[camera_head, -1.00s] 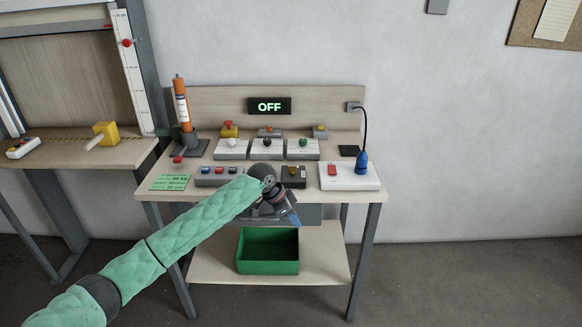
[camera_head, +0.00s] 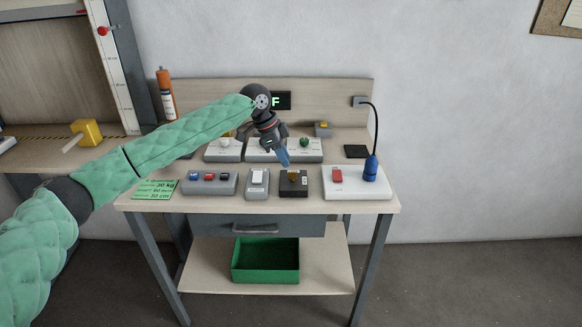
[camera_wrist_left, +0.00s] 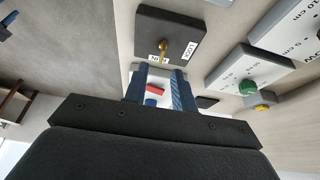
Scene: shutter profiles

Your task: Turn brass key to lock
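The brass key (camera_head: 293,176) stands in a small black switch box (camera_head: 294,190) near the front of the bench. In the left wrist view the key (camera_wrist_left: 163,49) sits upright on the box's dark top (camera_wrist_left: 178,26), with a LOCK label at one side and a second label, partly covered by the key. My left gripper (camera_head: 284,158) is above and just behind the key in the head view, pointing down. Its two blue fingers (camera_wrist_left: 159,88) are apart with nothing between them, and the key is beyond the tips. My right gripper is in no view.
A grey rocker-switch box (camera_head: 257,184) stands left of the key box, and a white panel (camera_head: 357,183) with a red switch and blue plug stands right. White knob boxes (camera_head: 285,151) are behind. A green bin (camera_head: 265,262) is on the lower shelf.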

